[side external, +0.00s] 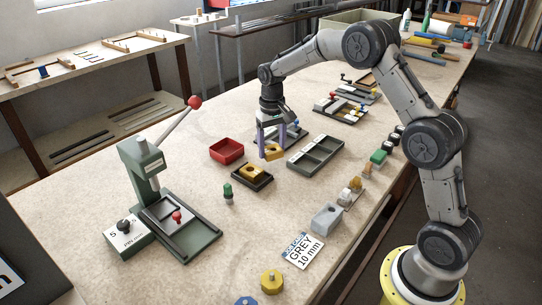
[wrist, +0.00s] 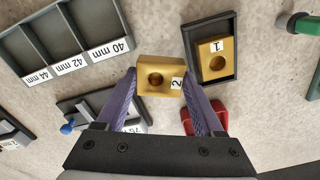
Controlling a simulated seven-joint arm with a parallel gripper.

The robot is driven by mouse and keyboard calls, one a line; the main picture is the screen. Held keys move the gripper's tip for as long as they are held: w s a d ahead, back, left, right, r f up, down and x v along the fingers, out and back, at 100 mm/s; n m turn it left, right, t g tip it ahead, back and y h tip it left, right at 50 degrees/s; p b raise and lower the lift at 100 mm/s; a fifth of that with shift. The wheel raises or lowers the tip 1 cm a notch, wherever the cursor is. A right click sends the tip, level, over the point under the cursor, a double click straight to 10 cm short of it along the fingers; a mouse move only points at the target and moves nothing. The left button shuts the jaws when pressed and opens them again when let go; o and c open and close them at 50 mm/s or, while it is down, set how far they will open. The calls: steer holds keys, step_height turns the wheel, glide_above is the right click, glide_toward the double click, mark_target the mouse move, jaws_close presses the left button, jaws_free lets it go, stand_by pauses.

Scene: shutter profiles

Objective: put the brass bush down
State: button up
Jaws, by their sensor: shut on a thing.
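My gripper (side external: 272,154) is shut on a brass bush (wrist: 153,84), a yellow block with a round hole and a label "2". In the wrist view the block sits between the purple fingers (wrist: 158,74). The held bush also shows between the fingertips in the side view (side external: 273,152). It seems to be low over the bench, but I cannot tell whether it touches. A second brass block (wrist: 212,60), labelled "1", lies in a small black tray (wrist: 228,28); in the side view this tray (side external: 243,182) is just in front of my gripper.
A red bin (side external: 227,150) is left of my gripper. A grey divided tray (side external: 316,155), marked 40, 42 and 44 mm in the wrist view (wrist: 75,50), is to its right. A green knobbed piece (side external: 228,195) and a lever press (side external: 150,180) stand in front. Bare bench lies between them.

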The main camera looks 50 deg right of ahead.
mark_target(271, 156)
steer(key=shift+w+f, duration=0.3)
steer(key=shift+f, duration=1.45)
steer(key=shift+f, duration=0.1)
steer(key=o, duration=1.2)
steer(key=shift+f, duration=0.1)
steer(key=shift+o, duration=0.2)
